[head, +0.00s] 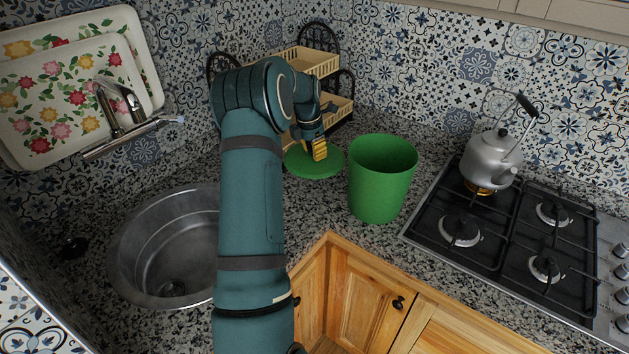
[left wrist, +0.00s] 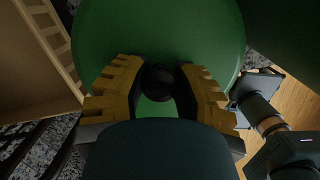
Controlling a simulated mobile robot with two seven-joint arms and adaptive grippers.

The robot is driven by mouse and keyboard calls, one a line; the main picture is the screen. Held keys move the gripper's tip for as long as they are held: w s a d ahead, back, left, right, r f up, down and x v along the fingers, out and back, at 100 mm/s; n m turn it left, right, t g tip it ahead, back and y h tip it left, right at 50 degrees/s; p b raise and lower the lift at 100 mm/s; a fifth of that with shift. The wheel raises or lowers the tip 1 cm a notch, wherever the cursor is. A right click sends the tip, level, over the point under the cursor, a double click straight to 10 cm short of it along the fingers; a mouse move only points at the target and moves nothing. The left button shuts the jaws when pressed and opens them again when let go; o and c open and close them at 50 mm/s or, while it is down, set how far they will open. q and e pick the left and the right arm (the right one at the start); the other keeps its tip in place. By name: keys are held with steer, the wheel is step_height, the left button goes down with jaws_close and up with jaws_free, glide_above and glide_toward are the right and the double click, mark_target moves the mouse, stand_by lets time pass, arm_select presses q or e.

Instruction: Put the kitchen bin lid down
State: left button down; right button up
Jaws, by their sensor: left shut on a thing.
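The green bin lid (head: 314,168) is flat and level, over the counter just left of the open green kitchen bin (head: 380,180). I cannot tell whether it touches the counter. My left gripper (head: 319,150) comes down on it from above. In the left wrist view the yellow fingers (left wrist: 160,92) are closed around the lid's round black knob (left wrist: 160,82), and the green lid (left wrist: 110,30) spreads out beyond them. The bin stands upright with no lid on it.
A two-tier rack (head: 318,62) stands close behind the lid in the corner. A round sink (head: 135,255) lies to the left. A stove (head: 510,235) with a kettle (head: 490,160) is right of the bin. The counter's front edge runs below the bin.

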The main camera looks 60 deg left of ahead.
mark_target(316, 183)
arm_select(q)
step_height(316, 183, down, 8)
steer(key=shift+f+b, duration=0.2)
steer(key=shift+b, duration=0.2)
steer(key=shift+f, duration=0.2)
steer(key=c, duration=0.8)
jaws_free()
steer(key=r, duration=0.4)
steer(key=s+r+p, duration=0.1)
steer(key=r, duration=0.3)
steer(key=s+r, duration=0.1)
steer(key=r, duration=0.3)
steer(key=shift+a+r, duration=0.1)
steer(key=shift+r, duration=0.05)
